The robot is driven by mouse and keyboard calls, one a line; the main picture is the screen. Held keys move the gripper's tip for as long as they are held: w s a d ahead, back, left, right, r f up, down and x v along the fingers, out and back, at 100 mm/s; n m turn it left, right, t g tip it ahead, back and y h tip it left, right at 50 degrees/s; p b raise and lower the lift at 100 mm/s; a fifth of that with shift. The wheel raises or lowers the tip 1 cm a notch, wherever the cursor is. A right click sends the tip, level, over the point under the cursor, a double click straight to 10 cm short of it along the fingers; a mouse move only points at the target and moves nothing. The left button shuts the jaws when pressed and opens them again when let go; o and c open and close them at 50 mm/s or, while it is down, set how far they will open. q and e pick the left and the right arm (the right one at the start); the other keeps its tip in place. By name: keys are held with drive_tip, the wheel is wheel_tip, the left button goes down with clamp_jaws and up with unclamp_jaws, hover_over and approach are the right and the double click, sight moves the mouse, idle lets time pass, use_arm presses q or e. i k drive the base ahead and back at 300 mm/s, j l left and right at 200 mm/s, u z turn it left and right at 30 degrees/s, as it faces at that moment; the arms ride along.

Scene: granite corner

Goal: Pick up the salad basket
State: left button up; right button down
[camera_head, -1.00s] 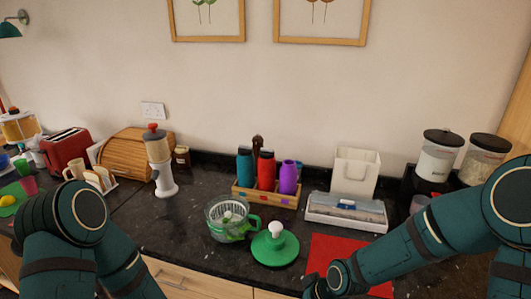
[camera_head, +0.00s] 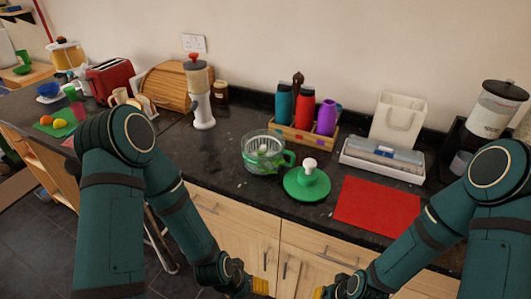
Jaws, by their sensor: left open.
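The salad spinner bowl (camera_head: 249,158) is clear and stands on the dark counter. The salad basket (camera_head: 264,150) appears to be inside it, with green parts and a green handle at its right; details are small. The green lid (camera_head: 307,186) with a white knob lies on the counter just right of the bowl. My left gripper (camera_head: 258,287) is open at the bottom edge of the view, below the counter front and well short of the bowl. My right gripper (camera_head: 320,293) is cut off by the bottom edge, and its jaws do not show clearly.
A red mat (camera_head: 377,206) lies right of the lid. A wooden caddy (camera_head: 300,138) with several bottles stands behind the basket. A white grinder (camera_head: 202,107) stands to its left. The counter between grinder and bowl is clear. Cabinet doors (camera_head: 235,222) face me below.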

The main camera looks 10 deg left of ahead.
sight(262, 150)
drive_tip(key=i+j, duration=0.1)
drive_tip(key=j, duration=0.25)
drive_tip(key=i+j, duration=0.1)
drive_tip(key=j, duration=0.3)
drive_tip(key=i+j, duration=0.1)
drive_tip(key=j, duration=0.25)
drive_tip(key=i+j, duration=0.1)
drive_tip(key=j, duration=0.25)
drive_tip(key=j+z, duration=0.25)
drive_tip(key=z, duration=0.2)
drive_tip(key=i+j+z, duration=0.1)
drive_tip(key=j+z, duration=0.15)
drive_tip(key=z, duration=0.25)
